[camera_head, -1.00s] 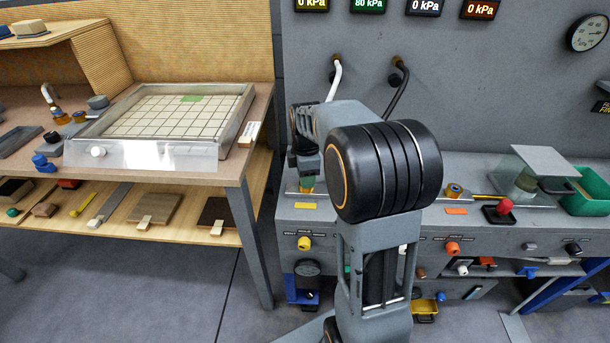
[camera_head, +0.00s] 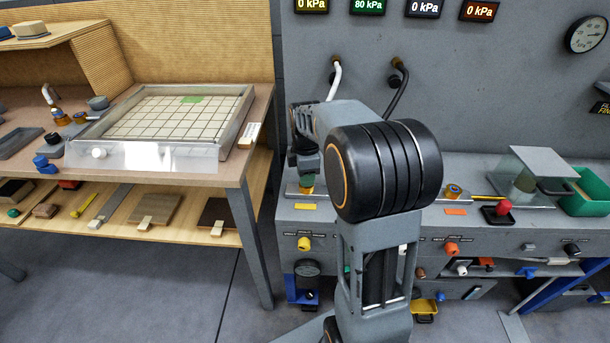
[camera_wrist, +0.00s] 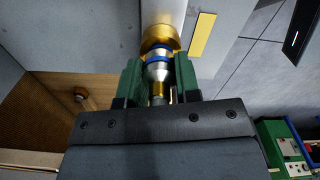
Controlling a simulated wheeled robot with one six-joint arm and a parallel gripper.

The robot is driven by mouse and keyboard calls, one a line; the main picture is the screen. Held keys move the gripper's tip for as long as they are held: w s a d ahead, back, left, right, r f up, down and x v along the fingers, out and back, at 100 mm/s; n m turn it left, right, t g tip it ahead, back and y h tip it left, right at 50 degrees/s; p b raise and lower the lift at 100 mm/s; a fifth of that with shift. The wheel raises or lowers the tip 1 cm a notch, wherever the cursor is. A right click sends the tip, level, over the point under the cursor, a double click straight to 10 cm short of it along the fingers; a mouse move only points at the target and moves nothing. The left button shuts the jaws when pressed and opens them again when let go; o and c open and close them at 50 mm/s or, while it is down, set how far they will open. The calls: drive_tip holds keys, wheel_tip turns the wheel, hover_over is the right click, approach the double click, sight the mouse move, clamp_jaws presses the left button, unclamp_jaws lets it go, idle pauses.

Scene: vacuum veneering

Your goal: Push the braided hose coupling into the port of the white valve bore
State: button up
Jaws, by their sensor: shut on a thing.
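In the wrist view my gripper (camera_wrist: 158,80) has green fingers shut on the metal hose coupling (camera_wrist: 158,70). The coupling has a blue ring and a brass-coloured lower part. Its far end is at a brass ring (camera_wrist: 160,38) on a pale metal strip, and I cannot tell how deep it sits. The ring appears to be the valve port, but no white bore is clearly visible. In the head view my gripper (camera_head: 307,181) points down over the left end of the grey console, beside a yellow label (camera_head: 305,206). My arm hides much of this spot.
A wooden bench (camera_head: 246,172) with a gridded tray (camera_head: 235,150) stands to the left. White and dark hoses (camera_head: 335,80) hang from the wall behind. A red knob (camera_head: 504,206), a clear-sided stand with a plate (camera_head: 540,160) and a green bin (camera_head: 588,206) are to the right.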

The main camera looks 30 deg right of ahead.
drive_tip(key=shift+r+p, duration=1.45)
drive_tip(key=shift+r, duration=0.2)
